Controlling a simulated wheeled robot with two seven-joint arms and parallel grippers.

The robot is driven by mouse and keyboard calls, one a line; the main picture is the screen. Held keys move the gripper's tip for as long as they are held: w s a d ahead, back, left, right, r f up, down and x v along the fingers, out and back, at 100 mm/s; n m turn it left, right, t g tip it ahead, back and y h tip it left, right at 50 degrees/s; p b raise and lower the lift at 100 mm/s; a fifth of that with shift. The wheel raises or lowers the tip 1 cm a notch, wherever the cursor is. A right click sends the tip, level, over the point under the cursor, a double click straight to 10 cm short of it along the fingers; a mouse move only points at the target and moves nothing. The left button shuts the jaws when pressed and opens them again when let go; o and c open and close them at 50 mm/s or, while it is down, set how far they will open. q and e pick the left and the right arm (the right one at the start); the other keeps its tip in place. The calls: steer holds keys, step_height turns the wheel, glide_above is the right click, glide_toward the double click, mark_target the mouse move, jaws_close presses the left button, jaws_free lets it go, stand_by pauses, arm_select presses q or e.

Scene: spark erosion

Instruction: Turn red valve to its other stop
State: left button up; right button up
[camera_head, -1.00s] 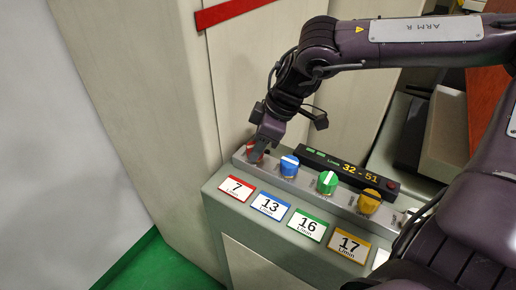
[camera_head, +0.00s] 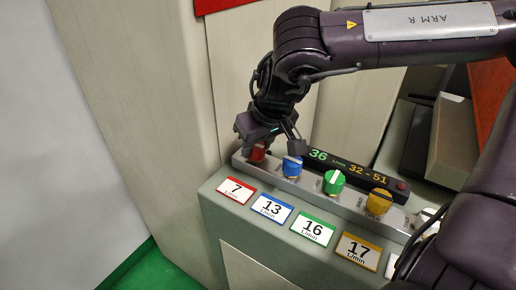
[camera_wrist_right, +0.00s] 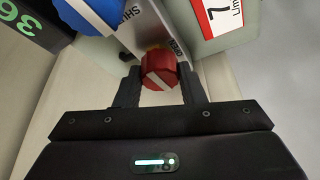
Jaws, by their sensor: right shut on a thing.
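The red valve (camera_head: 257,155) is the leftmost of a row of coloured knobs on the grey panel. In the right wrist view the red valve (camera_wrist_right: 159,66) is a faceted knob with a white line running diagonally across its face. My right gripper (camera_head: 260,146) reaches down over it. In the wrist view its two dark fingers (camera_wrist_right: 160,84) stand on either side of the knob and are shut on it. My left gripper is in neither view.
Blue (camera_head: 292,166), green (camera_head: 334,182) and yellow (camera_head: 379,201) knobs stand to the right. Behind them a display (camera_head: 345,170) reads 36 L/min and 32-51. Numbered cards (camera_head: 313,227) lie in front. A tall pale wall (camera_head: 140,110) rises behind and left.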

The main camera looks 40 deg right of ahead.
steer(key=shift+m+b, duration=0.3)
steer(key=shift+m, duration=0.3)
steer(key=o, duration=1)
steer(key=v, duration=0.8)
steer(key=shift+w+a, duration=0.1)
steer(key=shift+a, duration=0.05)
